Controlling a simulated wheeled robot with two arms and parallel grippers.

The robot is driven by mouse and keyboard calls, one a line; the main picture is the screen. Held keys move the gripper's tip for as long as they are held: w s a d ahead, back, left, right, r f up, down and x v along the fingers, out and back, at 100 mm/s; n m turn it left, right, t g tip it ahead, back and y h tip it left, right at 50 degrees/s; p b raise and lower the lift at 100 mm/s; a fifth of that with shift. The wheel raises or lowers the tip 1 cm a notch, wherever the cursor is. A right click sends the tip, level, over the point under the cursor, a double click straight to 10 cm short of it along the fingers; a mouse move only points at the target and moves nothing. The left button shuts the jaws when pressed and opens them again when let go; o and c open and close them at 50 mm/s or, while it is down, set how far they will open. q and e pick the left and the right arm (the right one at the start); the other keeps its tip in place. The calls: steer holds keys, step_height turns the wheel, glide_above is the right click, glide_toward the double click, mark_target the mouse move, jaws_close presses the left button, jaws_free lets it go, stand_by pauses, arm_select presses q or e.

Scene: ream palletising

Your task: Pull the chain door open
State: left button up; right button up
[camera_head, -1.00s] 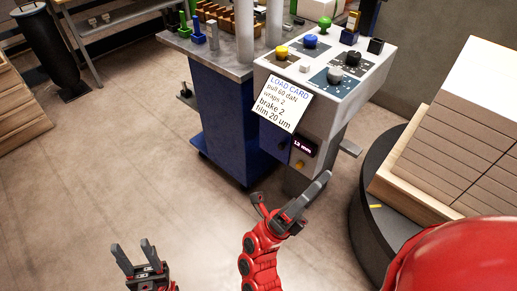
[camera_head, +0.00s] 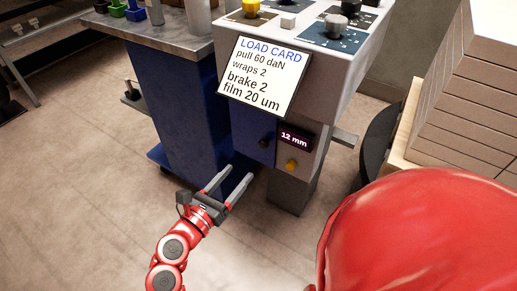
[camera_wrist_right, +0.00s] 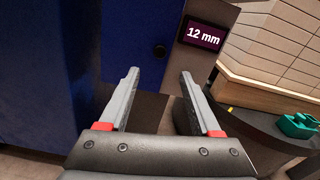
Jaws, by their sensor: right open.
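The chain door is the small blue panel (camera_head: 249,128) on the front of the grey machine head, with a dark round knob (camera_head: 264,143) near its right edge. In the right wrist view the knob (camera_wrist_right: 159,51) sits ahead of the fingers, between the two tips and a little above them. The door looks shut. My right gripper (camera_head: 239,172) is open and empty, below the knob in the head view and apart from it; it also shows in the right wrist view (camera_wrist_right: 160,76). My left gripper is out of view.
A "12 mm" display (camera_head: 294,139) and a yellow button (camera_head: 291,165) sit right of the door. The load card (camera_head: 262,76) is above it. A blue cabinet (camera_head: 178,105) stands at left. Stacked reams (camera_head: 465,122) on a dark turntable (camera_head: 377,141) stand at right.

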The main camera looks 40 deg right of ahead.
mark_target(262, 145)
steer(key=b+x, duration=0.2)
steer(key=x, duration=1)
jaws_close()
steer(key=shift+a, duration=0.1)
stand_by(0.9)
